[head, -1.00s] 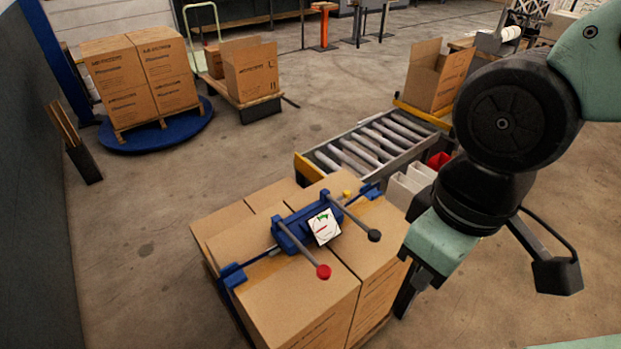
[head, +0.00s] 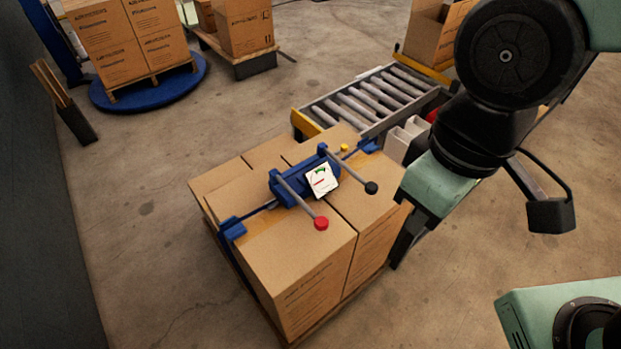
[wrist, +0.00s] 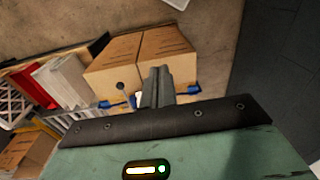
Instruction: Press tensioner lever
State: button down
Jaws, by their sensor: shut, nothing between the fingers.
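A blue strapping tool (head: 292,187) sits on top of the stacked cartons (head: 285,240), on a strap across them. It has a lever with a red knob (head: 321,223), a lever with a black knob (head: 371,187), and a white dial (head: 322,180) with a green and red marking. Both levers slope toward the front right. My gripper (head: 398,255) is shut and empty, pointing down beside the right side of the cartons, apart from both levers. In the wrist view its closed fingers (wrist: 157,78) hide much of the tool; one dark knob (wrist: 121,86) shows to their left.
A roller conveyor (head: 370,105) stands behind the cartons, with white bins (head: 403,138) at its right. A blue turntable (head: 150,90) with a carton pallet is at back left. A dark wall (head: 45,230) runs along the left. Floor left of the cartons is clear.

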jog(key=n+b, duration=0.7)
jog(key=n, duration=1)
send_over(372, 186)
notch_tip(372, 186, down, 13)
jog(key=shift+r+h, duration=0.15)
jog(key=shift+h, duration=0.15)
notch_tip(372, 186, down, 14)
jog(key=shift+p, duration=1.2)
